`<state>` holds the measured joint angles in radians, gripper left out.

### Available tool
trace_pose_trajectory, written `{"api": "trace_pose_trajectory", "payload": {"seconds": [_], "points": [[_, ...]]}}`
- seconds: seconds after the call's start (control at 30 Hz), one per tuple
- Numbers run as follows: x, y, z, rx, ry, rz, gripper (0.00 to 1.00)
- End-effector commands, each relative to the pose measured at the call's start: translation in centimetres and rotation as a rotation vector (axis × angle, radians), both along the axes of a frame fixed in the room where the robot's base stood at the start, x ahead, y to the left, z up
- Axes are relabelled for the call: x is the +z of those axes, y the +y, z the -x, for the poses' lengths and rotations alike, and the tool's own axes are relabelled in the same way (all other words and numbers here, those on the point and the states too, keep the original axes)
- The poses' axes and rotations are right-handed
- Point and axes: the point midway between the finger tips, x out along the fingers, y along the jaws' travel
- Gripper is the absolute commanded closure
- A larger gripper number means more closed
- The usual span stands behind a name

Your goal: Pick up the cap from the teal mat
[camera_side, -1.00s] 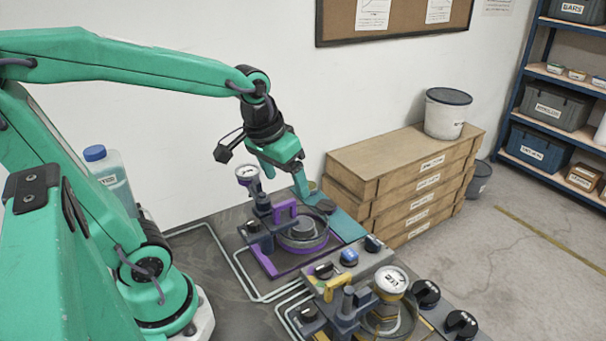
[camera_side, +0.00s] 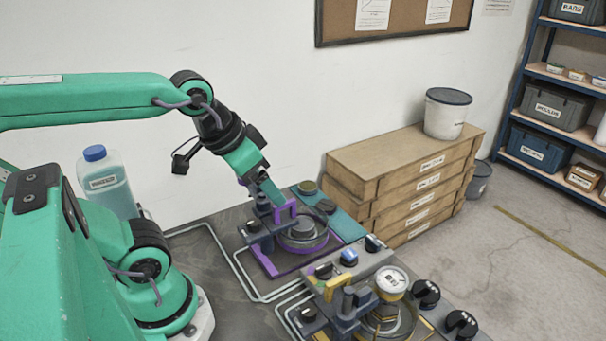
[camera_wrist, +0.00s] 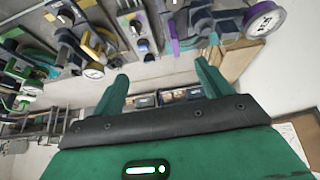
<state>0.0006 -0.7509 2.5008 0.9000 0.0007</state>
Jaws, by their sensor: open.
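The teal mat (camera_side: 346,224) lies at the back right of the bench in the side view. A round olive-topped piece (camera_side: 307,186) sits at its far end, and a dark low piece (camera_side: 326,206) sits nearer its middle. I cannot tell for sure which is the cap. My gripper (camera_side: 273,194) is left of the mat, pointing down over the purple-framed fixture, apart from both pieces. In the wrist view, my gripper (camera_wrist: 163,84) has its two green fingers apart with nothing between them.
The purple-framed fixture (camera_side: 292,268), with a clamp and purple handle, stands beside the mat. A yellow fixture with a gauge (camera_side: 391,283) and a panel of knobs (camera_side: 347,258) are in front. Wooden crates (camera_side: 400,185) stand behind. A blue-capped bottle (camera_side: 105,182) is at left.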

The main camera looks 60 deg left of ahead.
Motion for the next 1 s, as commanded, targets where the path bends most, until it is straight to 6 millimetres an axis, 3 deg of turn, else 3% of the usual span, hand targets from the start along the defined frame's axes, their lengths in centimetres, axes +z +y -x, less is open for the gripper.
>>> {"api": "trace_pose_trajectory", "payload": {"seconds": [0.67,1.0], "points": [[0.1,0.1,-0.3,0.005,0.004,0.001,0.25],[0.6,1.0,-3.4,0.053,0.067,0.009,0.25]]}}
